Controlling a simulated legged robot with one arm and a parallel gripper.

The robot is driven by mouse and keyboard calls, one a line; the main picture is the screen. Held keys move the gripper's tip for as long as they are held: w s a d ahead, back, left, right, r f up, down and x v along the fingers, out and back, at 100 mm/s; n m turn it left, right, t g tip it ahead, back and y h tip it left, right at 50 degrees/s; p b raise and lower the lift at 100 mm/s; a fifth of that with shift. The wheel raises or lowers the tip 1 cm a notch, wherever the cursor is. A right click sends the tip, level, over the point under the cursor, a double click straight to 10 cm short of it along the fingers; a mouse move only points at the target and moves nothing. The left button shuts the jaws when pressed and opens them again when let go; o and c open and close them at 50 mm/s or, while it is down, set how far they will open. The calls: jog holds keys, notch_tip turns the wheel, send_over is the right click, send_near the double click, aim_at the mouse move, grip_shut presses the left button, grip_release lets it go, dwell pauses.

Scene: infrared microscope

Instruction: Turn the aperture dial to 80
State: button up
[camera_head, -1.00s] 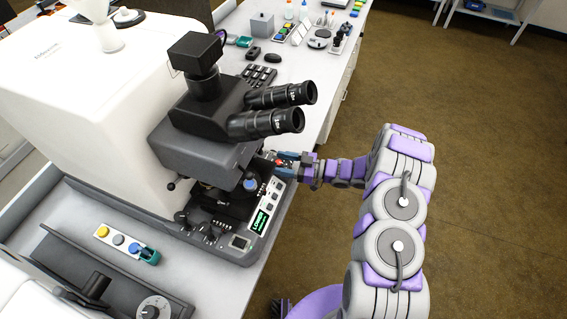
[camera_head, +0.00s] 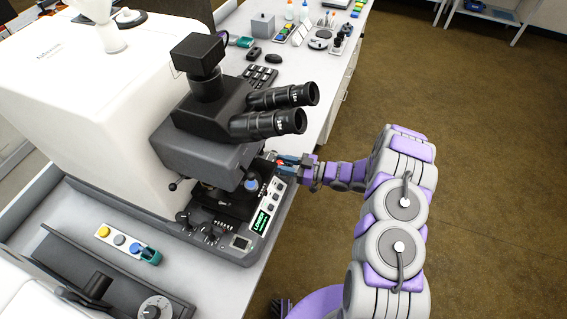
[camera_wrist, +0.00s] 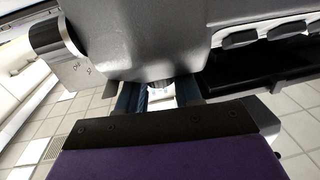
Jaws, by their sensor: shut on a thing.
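The infrared microscope (camera_head: 205,140) stands on the bench, with a dark control base below its eyepieces. My gripper (camera_head: 283,164) is at the right edge of that base. Its blue fingers are shut on a small knob there, which I take to be the aperture dial; a bit of red shows between the fingers. In the wrist view, my gripper (camera_wrist: 158,95) has one blue finger on each side of a small dark knob (camera_wrist: 157,85) under a grey housing. The fingers hide most of the knob, and no scale or number on it is readable.
A green lit display (camera_head: 260,221) is on the base, too small to read. The eyepieces (camera_head: 275,108) overhang just above my gripper. A three-button box (camera_head: 120,243) and a knob with a white scale (camera_head: 154,308) are at the lower left. Open floor lies to the right.

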jog(key=m+t+h, duration=0.1)
jog(key=t, duration=0.1)
jog(key=m+t+p, duration=0.1)
jog(key=t, duration=0.1)
jog(key=m+t+h, duration=0.1)
jog(key=m+t, duration=0.1)
jog(key=shift+s+a+h+p, duration=0.15)
jog(key=shift+s+h+p, duration=0.15)
jog(key=shift+p, duration=0.05)
jog(key=shift+m+t+h+p, duration=0.3)
jog(key=shift+m+t+h, duration=0.75)
jog(key=shift+t, duration=0.25)
jog(key=shift+r+m, duration=0.1)
jog(key=shift+m, duration=0.15)
jog(key=o, duration=1)
jog(key=shift+o, duration=0.2)
jog(key=shift+s, duration=0.1)
jog(key=p+v, duration=0.2)
jog(key=v, duration=1.5)
jog(key=shift+s, duration=0.2)
